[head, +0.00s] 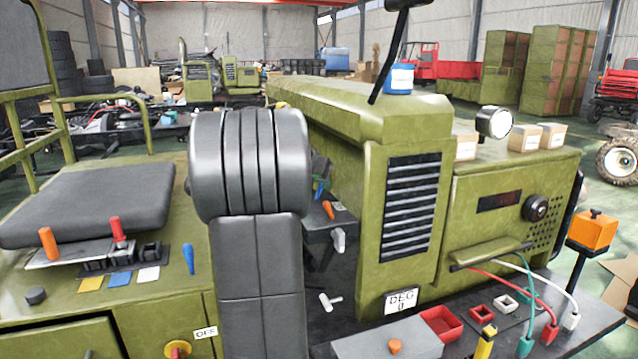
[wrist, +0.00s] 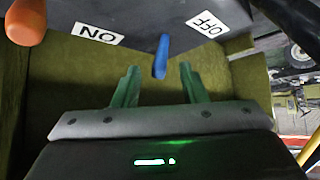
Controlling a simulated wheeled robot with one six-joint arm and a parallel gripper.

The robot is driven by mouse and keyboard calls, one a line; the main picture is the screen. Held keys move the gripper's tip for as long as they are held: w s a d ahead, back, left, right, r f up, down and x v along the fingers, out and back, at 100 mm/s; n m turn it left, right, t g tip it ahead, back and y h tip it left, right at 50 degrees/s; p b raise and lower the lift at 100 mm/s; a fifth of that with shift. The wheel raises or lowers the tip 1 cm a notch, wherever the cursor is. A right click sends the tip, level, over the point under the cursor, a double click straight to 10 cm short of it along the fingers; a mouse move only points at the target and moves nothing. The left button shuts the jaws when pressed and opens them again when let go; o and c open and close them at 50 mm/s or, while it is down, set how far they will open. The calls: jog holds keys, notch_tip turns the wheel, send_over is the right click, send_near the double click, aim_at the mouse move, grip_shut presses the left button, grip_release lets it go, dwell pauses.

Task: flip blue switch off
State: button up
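The blue switch (wrist: 161,56) is a short lever on a dark panel in the wrist view, between an upside-down ON label (wrist: 96,35) on the left and an OFF label (wrist: 208,24) on the right. It leans slightly, its free end toward my gripper. My gripper (wrist: 159,70) is open, its two green fingers apart. The switch's end shows in the gap between the fingertips; I cannot tell if they touch. A small blue lever (head: 319,190) beside my arm in the head view looks like the same switch. My gripper is mostly hidden there behind my arm.
An orange lever (wrist: 26,20) stands left of the switch; an orange one (head: 328,210) also shows in the head view. Another blue lever (head: 189,258) stands on the left green panel. The green hood (head: 365,110) rises right of my arm.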

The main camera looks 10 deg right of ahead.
jog(key=shift+x, duration=0.85)
grip_shut()
